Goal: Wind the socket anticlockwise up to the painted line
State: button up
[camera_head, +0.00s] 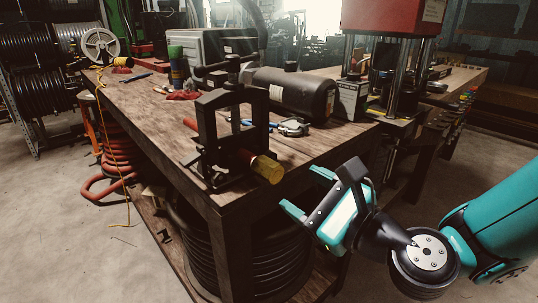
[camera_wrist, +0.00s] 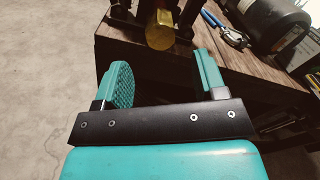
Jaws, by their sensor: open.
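The socket (camera_head: 263,168) is a yellow-brass cylinder on the near end of a red hose (camera_head: 191,124) held in a black bench vise (camera_head: 212,143). The socket's end points out past the bench edge. In the wrist view the socket (camera_wrist: 160,30) shows at the top, beyond and between my fingertips. My gripper (camera_head: 304,192) is open and empty, to the right of and a little below the socket and apart from it. Its teal fingers are spread wide in the wrist view (camera_wrist: 162,72). I cannot make out the painted line.
The wooden bench (camera_head: 150,105) carries the vise. Pliers with blue handles (camera_head: 293,127) and a black cylindrical tank (camera_head: 300,92) lie behind it to the right. A red-topped press (camera_head: 395,17) stands farther right. Coiled hose (camera_head: 245,262) sits under the bench. The floor at left is mostly clear.

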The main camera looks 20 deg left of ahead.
aim_at(275, 173)
jog(key=p+x, duration=0.3)
jog(key=x, duration=0.5)
jog(key=shift+s+a+r+p, duration=0.1)
jog(key=shift+r+p, duration=0.05)
jog(key=shift+p, duration=0.2)
jog(key=shift+w+a, duration=0.3)
jog(key=shift+a, duration=0.2)
jog(key=c, duration=0.9)
